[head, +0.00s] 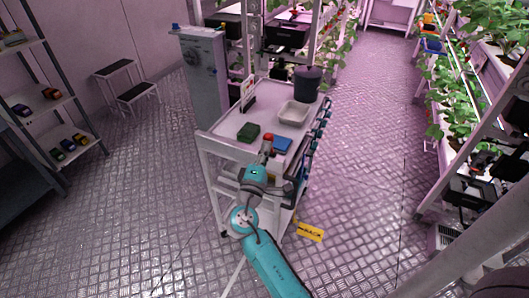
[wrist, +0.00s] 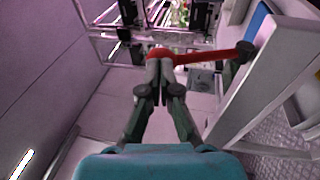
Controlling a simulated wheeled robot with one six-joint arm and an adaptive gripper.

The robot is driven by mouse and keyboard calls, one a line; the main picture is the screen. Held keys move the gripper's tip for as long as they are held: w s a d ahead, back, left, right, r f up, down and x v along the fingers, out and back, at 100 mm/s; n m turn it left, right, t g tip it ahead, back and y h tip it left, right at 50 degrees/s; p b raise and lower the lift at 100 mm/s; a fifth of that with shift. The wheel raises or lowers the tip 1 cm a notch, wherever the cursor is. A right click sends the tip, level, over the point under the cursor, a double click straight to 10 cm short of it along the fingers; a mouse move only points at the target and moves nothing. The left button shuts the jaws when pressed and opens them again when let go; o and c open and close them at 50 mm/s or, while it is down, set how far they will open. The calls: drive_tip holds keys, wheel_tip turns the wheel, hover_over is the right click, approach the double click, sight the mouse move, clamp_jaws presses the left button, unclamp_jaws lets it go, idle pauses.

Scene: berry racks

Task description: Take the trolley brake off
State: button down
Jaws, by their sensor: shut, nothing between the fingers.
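The white trolley (head: 222,147) stands in front of me, with my arm reaching over its near end. A red lever (wrist: 208,54) shows in the wrist view just beyond my fingertips, running to the right and ending in a dark knob. In the head view a small red part (head: 268,137) shows at my gripper's tip. My gripper (wrist: 160,68) is shut and empty, its fingertips at the lever's left end. I cannot tell whether they touch it. In the head view my gripper (head: 267,149) is partly hidden by my wrist.
Plant racks (head: 455,110) stand right; shelves with toy cars stand left.

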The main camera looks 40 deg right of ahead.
sight(270, 137)
drive_tip(key=shift+g+y, duration=0.4)
drive_tip(key=shift+y, duration=0.3)
drive_tip(key=shift+w+d+r, duration=0.35)
drive_tip(key=shift+d+r, duration=0.25)
drive_tip(key=shift+d, duration=0.3)
drive_tip(key=shift+w+d+r, duration=0.3)
drive_tip(key=shift+d+r, duration=0.25)
drive_tip(key=shift+d, duration=0.3)
drive_tip(key=shift+a, duration=0.15)
